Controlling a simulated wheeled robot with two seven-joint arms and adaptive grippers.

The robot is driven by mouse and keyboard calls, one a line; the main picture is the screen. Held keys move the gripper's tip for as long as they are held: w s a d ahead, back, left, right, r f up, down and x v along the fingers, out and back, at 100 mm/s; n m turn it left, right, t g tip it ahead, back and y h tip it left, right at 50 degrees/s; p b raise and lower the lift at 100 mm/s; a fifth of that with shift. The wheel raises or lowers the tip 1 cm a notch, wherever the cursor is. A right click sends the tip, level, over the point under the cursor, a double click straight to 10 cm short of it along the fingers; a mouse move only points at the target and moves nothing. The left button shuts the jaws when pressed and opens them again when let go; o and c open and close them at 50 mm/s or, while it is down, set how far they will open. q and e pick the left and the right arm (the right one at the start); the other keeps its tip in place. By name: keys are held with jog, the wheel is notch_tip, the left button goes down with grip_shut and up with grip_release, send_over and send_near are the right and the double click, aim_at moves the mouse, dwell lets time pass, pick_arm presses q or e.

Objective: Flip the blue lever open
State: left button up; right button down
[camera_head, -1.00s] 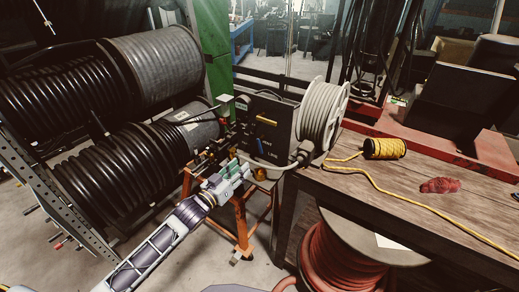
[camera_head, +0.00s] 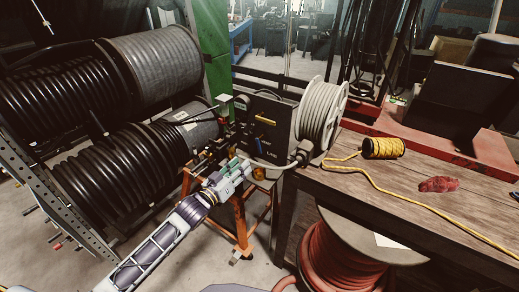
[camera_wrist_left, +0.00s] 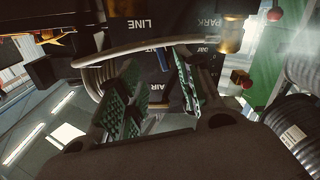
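The crimper's dark panel (camera_head: 284,125) stands on an orange stand, with the blue lever (camera_head: 259,146) on its face, below a yellow lever (camera_head: 266,121). My left gripper (camera_head: 241,168) is just below and left of the blue lever in the head view. In the left wrist view, the gripper (camera_wrist_left: 158,80) is open, its green-padded fingers spread apart. The blue lever (camera_wrist_left: 163,58) shows between and beyond the fingers, its lower part hard to make out. I cannot tell whether a finger touches it. My right gripper is not in view.
A pale hose reel (camera_head: 322,113) sits right of the panel. A wooden bench (camera_head: 390,196) with a yellow rope spool (camera_head: 383,148) and a red rag (camera_head: 438,184) stands to the right. Black hose reels (camera_head: 105,185) crowd the left. A pale hose (camera_wrist_left: 125,45) crosses above the fingers.

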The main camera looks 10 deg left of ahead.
aim_at(259, 149)
pick_arm(q)
jog(key=shift+p+x, duration=0.4)
jog(key=shift+x, duration=6.05)
jog(key=shift+r, duration=0.1)
jog(key=shift+c, duration=0.3)
grip_shut()
